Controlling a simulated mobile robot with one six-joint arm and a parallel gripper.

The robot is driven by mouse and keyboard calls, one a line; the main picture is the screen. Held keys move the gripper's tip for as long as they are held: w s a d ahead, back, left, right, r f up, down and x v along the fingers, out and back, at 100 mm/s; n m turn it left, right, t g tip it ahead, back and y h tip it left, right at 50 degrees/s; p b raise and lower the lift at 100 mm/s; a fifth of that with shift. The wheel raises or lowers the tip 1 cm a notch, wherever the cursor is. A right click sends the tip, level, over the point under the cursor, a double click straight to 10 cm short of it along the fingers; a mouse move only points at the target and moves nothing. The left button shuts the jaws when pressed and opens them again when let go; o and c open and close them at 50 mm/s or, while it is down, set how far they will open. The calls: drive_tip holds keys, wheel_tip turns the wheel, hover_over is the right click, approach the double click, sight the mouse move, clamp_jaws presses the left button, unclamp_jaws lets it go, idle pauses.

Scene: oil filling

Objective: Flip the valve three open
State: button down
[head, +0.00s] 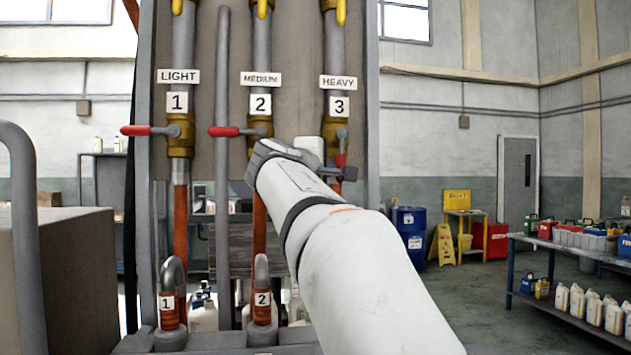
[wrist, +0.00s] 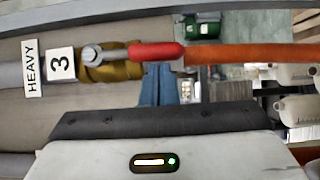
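Valve three's red handle (wrist: 156,51) lies along its pipe in the wrist view, pointing away from the brass valve body (wrist: 122,68). In the head view the red handle (head: 341,160) points down, partly hidden by my gripper. The "3" plate (head: 339,106) and HEAVY label sit above the brass body. My gripper (head: 326,172) is beside the handle in the head view, its fingers mostly hidden. In the wrist view, its bluish fingers (wrist: 159,84) are close together, with the tips at the handle's edge. Contact cannot be told.
Valves one (head: 150,130) and two (head: 238,131) have red handles pointing left, across their pipes. A grey vertical pipe (head: 223,230) stands between pipes one and two. A grey box (head: 65,270) is at left. A shelf of bottles (head: 575,265) stands at right, with open floor before it.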

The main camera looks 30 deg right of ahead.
drive_tip(key=shift+s+d+f, duration=0.1)
drive_tip(key=shift+s+d, duration=0.05)
idle(0.5)
drive_tip(key=w+a+b+v, duration=0.1)
drive_tip(key=w+b+v, duration=0.1)
drive_tip(key=v, duration=1)
drive_tip(key=shift+a+n, duration=0.3)
drive_tip(key=shift+a, duration=0.4)
